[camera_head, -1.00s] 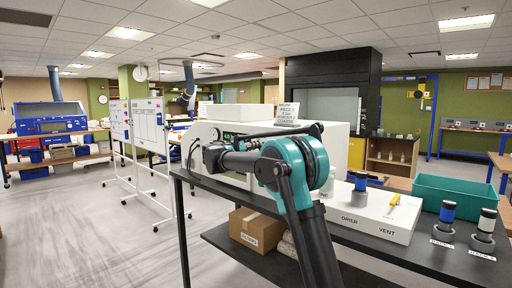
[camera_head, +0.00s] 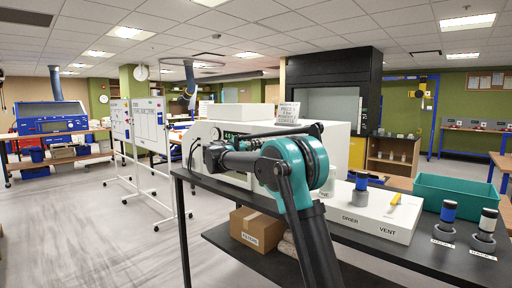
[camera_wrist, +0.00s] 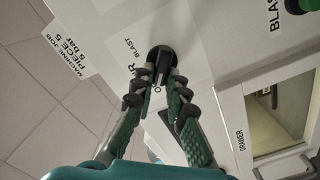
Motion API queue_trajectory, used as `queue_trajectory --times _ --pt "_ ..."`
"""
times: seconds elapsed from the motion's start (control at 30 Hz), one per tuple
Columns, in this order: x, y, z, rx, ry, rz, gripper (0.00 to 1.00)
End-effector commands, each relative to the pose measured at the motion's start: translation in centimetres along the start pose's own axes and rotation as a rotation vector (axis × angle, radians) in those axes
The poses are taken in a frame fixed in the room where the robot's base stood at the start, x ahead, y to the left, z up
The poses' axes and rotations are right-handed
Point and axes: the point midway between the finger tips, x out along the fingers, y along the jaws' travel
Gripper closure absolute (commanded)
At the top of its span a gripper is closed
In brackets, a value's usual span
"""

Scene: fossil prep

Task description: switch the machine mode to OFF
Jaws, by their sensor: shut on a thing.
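The machine (camera_head: 338,145) is a white box on a dark bench in the head view. Its front panel (camera_wrist: 205,35) fills much of the wrist view. A round black mode knob (camera_wrist: 160,53) with a raised bar sits on this panel. Labels around it read BLAST and a word ending in R; another starting with O is partly hidden by my fingers. My gripper (camera_wrist: 161,78) has its green fingers closed on the knob's bar. The bar runs roughly up and down in the wrist view; I cannot tell which label it marks. My arm hides the knob in the head view.
A green button (camera_wrist: 300,5) and a drawer window (camera_wrist: 283,105) are on the machine. A card stand (camera_head: 288,113) stands on top. To the right are a white DRIER/VENT box (camera_head: 370,226), a teal bin (camera_head: 460,196) and capped jars. Open floor lies left.

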Motion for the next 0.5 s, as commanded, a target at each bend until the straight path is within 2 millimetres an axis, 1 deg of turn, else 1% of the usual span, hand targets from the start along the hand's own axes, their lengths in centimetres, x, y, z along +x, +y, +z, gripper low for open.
queue_trajectory --times 0.03,0.07,0.2,0.5 --pt "-0.06 -0.06 -0.03 0.0 0.001 -0.001 1.0" --pt "-0.06 -0.06 -0.03 0.0 0.001 -0.001 0.83" --pt "-0.04 -0.05 -0.02 0.0 0.001 -0.001 0.66" --pt "-0.12 -0.02 -0.02 0.001 0.0 -0.001 0.66"
